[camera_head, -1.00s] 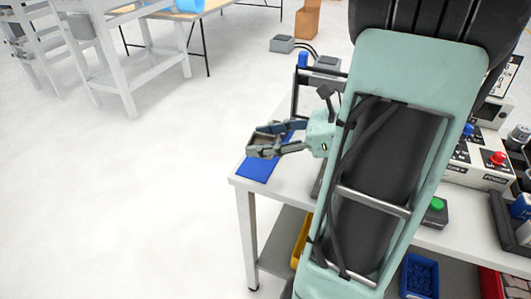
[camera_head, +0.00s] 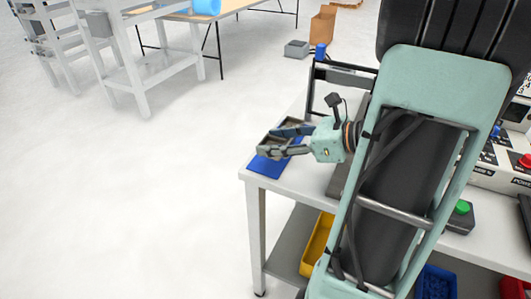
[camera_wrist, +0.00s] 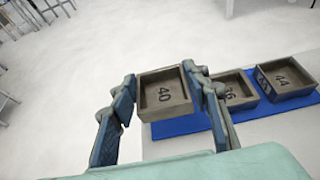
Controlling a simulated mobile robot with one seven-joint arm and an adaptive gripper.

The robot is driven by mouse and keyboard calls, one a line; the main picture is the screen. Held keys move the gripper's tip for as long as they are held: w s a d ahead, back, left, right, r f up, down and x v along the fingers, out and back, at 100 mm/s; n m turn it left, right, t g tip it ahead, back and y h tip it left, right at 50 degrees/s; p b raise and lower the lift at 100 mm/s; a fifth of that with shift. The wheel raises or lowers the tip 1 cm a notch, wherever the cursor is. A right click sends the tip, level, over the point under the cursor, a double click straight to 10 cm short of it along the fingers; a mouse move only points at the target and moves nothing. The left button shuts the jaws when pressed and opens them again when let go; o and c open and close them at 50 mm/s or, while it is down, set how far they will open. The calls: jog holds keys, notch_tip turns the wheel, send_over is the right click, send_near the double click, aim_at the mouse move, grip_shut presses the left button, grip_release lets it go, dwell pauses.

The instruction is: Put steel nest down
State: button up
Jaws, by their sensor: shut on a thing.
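My gripper (camera_wrist: 160,88) is shut on a square, open-topped grey-brown steel nest (camera_wrist: 164,93) marked 40. The fingers press on its left and right sides, and it looks roughly level. It is at the left end of a blue mat (camera_wrist: 180,126); I cannot tell whether it touches the mat. A nest marked 36 (camera_wrist: 236,88) and one marked 44 (camera_wrist: 284,80) stand on the mat to its right. In the head view, my gripper (camera_head: 272,142) is over the blue mat (camera_head: 266,169) at the table corner, and its fingers partly hide the nests.
A yellow bin (camera_head: 317,244) is on the shelf below.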

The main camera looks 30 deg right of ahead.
aim_at(270, 163)
jog(key=shift+w+a+f, duration=0.15)
jog(key=shift+w+f, duration=0.5)
jog(key=shift+f, duration=0.15)
jog(key=shift+w+f+b, duration=0.2)
jog(key=shift+f+b, duration=0.4)
jog(key=shift+f, duration=1.05)
jog(key=shift+f, duration=0.15)
jog(key=o, duration=1.2)
jog(key=shift+c, duration=0.2)
jog(key=shift+r, duration=0.25)
jog(key=p+v, duration=0.2)
jog(key=v, duration=1)
jog(key=shift+s+f, duration=0.1)
jog(key=shift+f, duration=0.05)
